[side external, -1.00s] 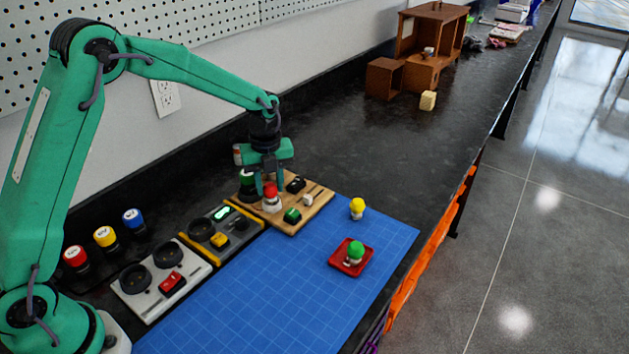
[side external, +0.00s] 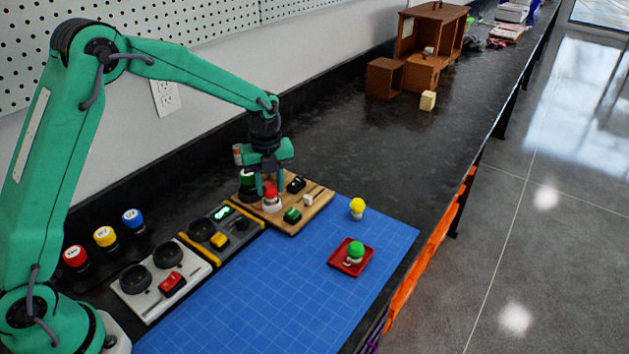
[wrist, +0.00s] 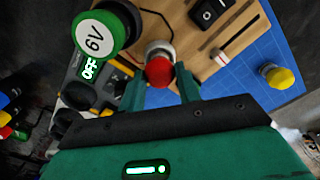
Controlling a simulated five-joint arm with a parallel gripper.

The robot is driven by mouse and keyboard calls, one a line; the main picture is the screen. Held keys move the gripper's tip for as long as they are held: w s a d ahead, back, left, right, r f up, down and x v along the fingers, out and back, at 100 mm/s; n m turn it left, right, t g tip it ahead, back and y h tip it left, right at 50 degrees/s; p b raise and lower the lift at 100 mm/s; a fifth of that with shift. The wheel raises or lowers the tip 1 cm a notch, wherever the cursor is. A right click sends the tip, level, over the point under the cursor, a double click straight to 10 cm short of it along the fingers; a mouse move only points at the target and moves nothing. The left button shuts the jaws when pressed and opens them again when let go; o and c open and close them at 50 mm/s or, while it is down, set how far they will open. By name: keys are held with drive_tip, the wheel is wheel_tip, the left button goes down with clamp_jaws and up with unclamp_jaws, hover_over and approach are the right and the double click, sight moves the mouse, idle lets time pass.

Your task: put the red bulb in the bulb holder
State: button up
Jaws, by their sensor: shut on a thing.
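The red bulb (side external: 270,189) is upright at the white bulb holder (side external: 271,205) on the wooden board (side external: 314,211); I cannot tell how deep its base sits. My gripper (side external: 268,190) points down over the board with its fingers around the red bulb, shut on it. In the wrist view the red bulb (wrist: 159,72) shows between my fingertips (wrist: 161,88), with the pale holder (wrist: 160,48) just beyond it.
The board also carries a black switch (side external: 295,184), a white slider and a green block. A yellow bulb (side external: 357,207) stands on the blue mat (side external: 290,285); a green bulb (side external: 355,250) is on a red tray (side external: 338,263).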

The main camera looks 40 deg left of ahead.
sight(269, 185)
drive_tip(key=shift+f, duration=0.55)
drive_tip(key=o, duration=0.7)
drive_tip(key=shift+r, duration=0.15)
drive_tip(key=shift+r, duration=5.4)
